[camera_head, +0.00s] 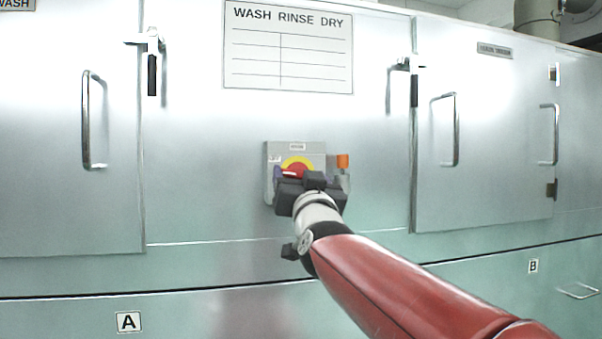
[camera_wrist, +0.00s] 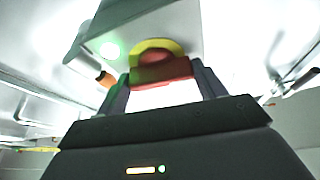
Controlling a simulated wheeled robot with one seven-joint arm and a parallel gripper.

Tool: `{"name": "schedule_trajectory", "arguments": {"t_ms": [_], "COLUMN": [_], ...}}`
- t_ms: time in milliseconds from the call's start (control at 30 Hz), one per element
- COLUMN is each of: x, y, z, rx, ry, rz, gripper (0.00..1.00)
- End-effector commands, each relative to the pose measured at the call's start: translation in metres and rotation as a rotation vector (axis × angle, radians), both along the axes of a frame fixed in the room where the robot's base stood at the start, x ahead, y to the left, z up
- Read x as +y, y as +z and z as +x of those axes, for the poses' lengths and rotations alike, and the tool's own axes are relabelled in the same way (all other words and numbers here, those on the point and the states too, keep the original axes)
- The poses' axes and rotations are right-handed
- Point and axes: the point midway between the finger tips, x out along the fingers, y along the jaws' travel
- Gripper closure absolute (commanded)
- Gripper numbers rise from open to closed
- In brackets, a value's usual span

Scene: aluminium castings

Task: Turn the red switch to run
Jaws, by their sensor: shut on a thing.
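The red switch (camera_head: 294,171) sits on a yellow round plate on a grey box (camera_head: 275,152) fixed to the steel wall, below the wash-rinse-dry sign. In the head view its handle looks turned sideways, with a white mark toward the left; small labels on the box are too small to read. The switch also shows in the wrist view (camera_wrist: 160,72), in front of the yellow plate. My gripper (camera_wrist: 162,88) has its two fingers on either side of the red handle and is shut on it. My gripper (camera_head: 298,180) hides the lower part of the box in the head view.
An orange part (camera_head: 343,161) sticks out at the right side of the box, close to my gripper. Steel doors with bar handles (camera_head: 88,120) (camera_head: 446,130) stand left and right. A sign (camera_head: 288,46) hangs above.

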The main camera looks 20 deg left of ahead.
Motion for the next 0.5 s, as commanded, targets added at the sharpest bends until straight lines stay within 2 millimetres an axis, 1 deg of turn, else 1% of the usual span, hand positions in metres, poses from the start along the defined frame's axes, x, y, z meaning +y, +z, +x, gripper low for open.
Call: {"name": "schedule_trajectory", "arguments": {"t_ms": [67, 500], "x": [0.0012, 0.0023], "y": [0.0041, 0.0068], "z": [-0.0004, -0.0008], "rx": [0.034, 0.250], "ry": [0.001, -0.001], "rz": [0.048, 0.399], "gripper": [0.54, 0.54]}}
